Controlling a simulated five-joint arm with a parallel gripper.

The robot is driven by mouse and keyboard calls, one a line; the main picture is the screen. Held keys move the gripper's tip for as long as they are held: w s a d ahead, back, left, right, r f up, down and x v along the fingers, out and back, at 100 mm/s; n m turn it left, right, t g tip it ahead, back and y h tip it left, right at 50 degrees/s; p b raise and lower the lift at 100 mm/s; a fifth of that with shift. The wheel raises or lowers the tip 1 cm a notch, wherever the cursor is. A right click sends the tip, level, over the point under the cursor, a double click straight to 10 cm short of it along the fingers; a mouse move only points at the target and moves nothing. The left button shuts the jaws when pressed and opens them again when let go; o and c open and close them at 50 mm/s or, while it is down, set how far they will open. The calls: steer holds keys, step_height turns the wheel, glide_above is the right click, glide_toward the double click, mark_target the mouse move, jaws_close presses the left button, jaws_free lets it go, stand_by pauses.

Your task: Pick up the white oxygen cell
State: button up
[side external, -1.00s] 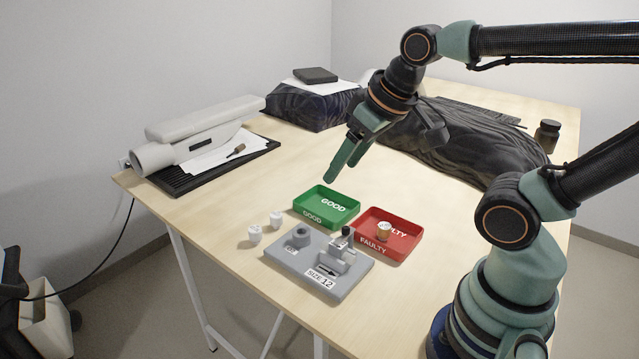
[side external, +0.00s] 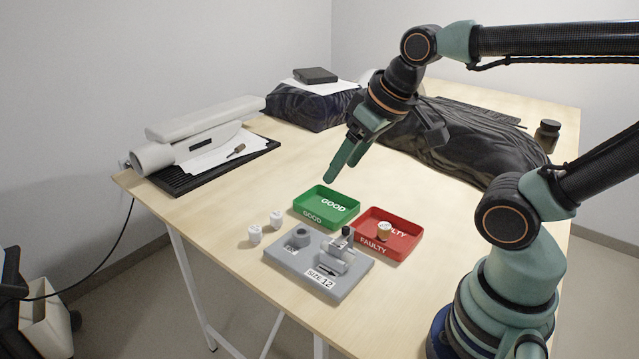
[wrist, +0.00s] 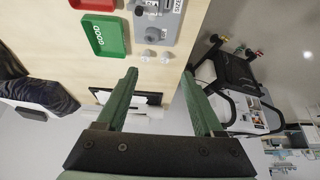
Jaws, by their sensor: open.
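Two small white cells stand apart on the table, left of the grey test block: one in front (side external: 255,234) and one behind it (side external: 276,220). I cannot tell which is the oxygen cell. In the wrist view they show as two small pale knobs, left (wrist: 148,54) and right (wrist: 166,57), beyond my fingertips. My gripper (side external: 342,168) is open and empty, in the air above and behind the green tray. The wrist view also shows my gripper (wrist: 159,74) with its fingers wide apart.
A green GOOD tray (side external: 305,218) and a red FAULTY tray (side external: 397,256) holding a brass-and-white cell (side external: 384,231) are close by. A grey SIZE 12 block (side external: 340,292) with a clamp is in front. A white device (side external: 200,130) lies back left. The middle table is clear.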

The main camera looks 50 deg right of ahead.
steer(key=m+g, duration=0.6)
steer(key=m, duration=0.9)
glide_above(276, 214)
step_height(276, 214, down, 13)
steer(key=f, duration=0.6)
steer(key=shift+a+f, duration=0.1)
steer(key=shift+a, duration=0.3)
steer(key=shift+d+f, duration=0.25)
steer(key=shift+f, duration=1.1)
steer(key=shift+d+f, duration=0.2)
steer(key=shift+f, duration=1.1)
jaws_close()
